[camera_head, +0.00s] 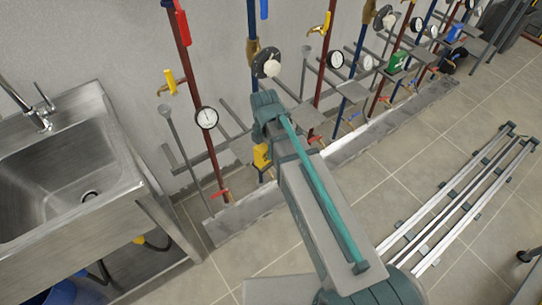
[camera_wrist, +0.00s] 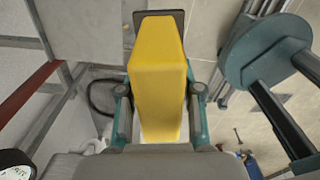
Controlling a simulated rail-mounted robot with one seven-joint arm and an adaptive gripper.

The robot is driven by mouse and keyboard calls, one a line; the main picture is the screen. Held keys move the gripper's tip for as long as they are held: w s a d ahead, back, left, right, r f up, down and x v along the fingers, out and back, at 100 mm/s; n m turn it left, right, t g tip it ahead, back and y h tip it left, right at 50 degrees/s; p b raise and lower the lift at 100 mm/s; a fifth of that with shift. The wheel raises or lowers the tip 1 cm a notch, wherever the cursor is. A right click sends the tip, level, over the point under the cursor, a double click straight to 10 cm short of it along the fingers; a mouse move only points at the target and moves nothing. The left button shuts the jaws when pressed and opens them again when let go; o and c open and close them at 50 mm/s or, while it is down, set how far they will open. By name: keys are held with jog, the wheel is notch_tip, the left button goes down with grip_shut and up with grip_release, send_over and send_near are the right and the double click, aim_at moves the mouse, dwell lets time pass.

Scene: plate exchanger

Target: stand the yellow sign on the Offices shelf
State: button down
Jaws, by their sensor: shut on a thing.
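The yellow sign (camera_wrist: 158,75) fills the middle of the wrist view, held between the two fingers of my gripper (camera_wrist: 160,105). A dark, flat, plate-like edge (camera_wrist: 128,35) shows at its far end. In the head view, part of the yellow sign (camera_head: 262,157) shows just under my wrist, in front of the pipes near the wall. My fingers are mostly hidden there by my arm. Several small grey shelves (camera_head: 353,91) stick out along the pipe row. No label can be read, so I cannot tell which one is the Offices shelf.
Pipes with gauges (camera_head: 206,117) and valve handles line the wall close to my gripper. A green object (camera_head: 397,62) and a blue object (camera_head: 456,32) stand farther along the row. A steel sink (camera_head: 70,165) is at left. Metal rails (camera_head: 460,200) lie on the tiled floor at right.

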jog(key=w+a+b, duration=0.1)
jog(key=w+a, duration=0.1)
jog(key=w, duration=0.1)
jog(key=w+a+f, duration=0.1)
jog(key=w+a, duration=0.1)
jog(key=w, duration=0.2)
jog(key=w+a+b, duration=0.1)
jog(key=w+a, duration=0.1)
jog(key=w, duration=0.1)
jog(key=shift+w+a+f+b, duration=0.15)
jog(key=shift+w+f+b, duration=0.2)
jog(key=shift+f, duration=0.7)
jog(key=shift+f+b, duration=0.35)
jog(key=shift+f, duration=0.25)
jog(key=c, duration=0.7)
grip_release()
jog(key=shift+r, duration=0.1)
notch_tip(320, 180, up, 7)
jog(key=shift+r, duration=0.2)
